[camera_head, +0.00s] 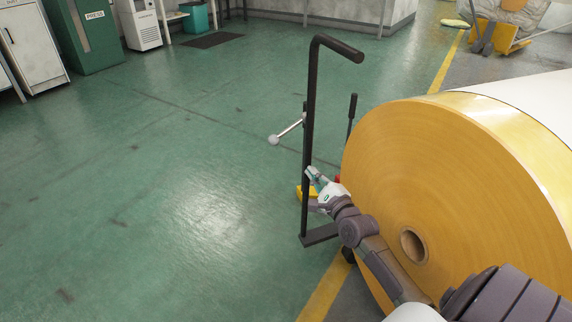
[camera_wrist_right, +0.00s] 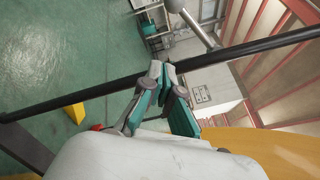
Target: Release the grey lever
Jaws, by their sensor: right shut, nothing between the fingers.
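The grey lever (camera_head: 289,130) is a thin metal rod with a round grey knob. It sticks out to the left and slightly down from the middle of a black upright post (camera_head: 311,90). In the right wrist view the lever (camera_wrist_right: 196,27) shows at the top, beyond the post (camera_wrist_right: 105,88). My right gripper (camera_head: 312,173) is shut and empty at the lower part of the post, below the lever and apart from it. In the right wrist view its fingertips (camera_wrist_right: 160,70) overlap the post; I cannot tell whether they touch it. My left gripper is not in view.
A large yellow-brown roll (camera_head: 440,170) stands close to the right of the post. A thin black handle (camera_head: 352,108) rises between them. A yellow part (camera_head: 305,192) sits low by the post. The green floor (camera_head: 180,170) to the left is clear.

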